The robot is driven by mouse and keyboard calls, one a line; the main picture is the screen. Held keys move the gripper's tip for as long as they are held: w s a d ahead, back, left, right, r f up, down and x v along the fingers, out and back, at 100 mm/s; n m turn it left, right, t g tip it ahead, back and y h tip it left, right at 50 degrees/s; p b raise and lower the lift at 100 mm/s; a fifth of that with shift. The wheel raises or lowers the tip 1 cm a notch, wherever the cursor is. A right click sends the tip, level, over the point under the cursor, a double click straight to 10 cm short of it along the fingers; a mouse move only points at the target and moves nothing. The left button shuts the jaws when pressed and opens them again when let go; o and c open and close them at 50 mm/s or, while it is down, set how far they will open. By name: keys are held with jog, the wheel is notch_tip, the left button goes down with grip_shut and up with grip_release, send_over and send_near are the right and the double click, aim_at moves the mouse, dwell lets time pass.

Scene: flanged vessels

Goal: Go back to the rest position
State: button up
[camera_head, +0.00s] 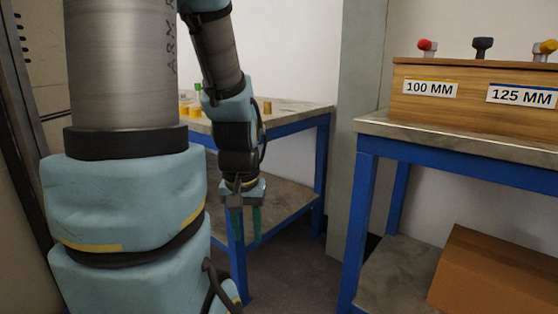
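My gripper (243,222) hangs pointing down near the middle of the view, in front of the blue-framed table at the back. Its two green fingers are apart with a gap between them, and nothing shows between them. My arm comes down from the top of the view, and its large near links fill the left side. The arm hides part of the back table and its lower shelf.
A back table (295,108) holds small yellow pieces (267,107) and a green-topped item (198,88). At right, a blue-framed bench (460,142) bears a wooden box (475,82) labelled 100 MM and 125 MM. A cardboard box (500,275) sits on its lower shelf. A grey pillar stands between.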

notch_tip(320, 180, up, 27)
jog(key=p, duration=2.4)
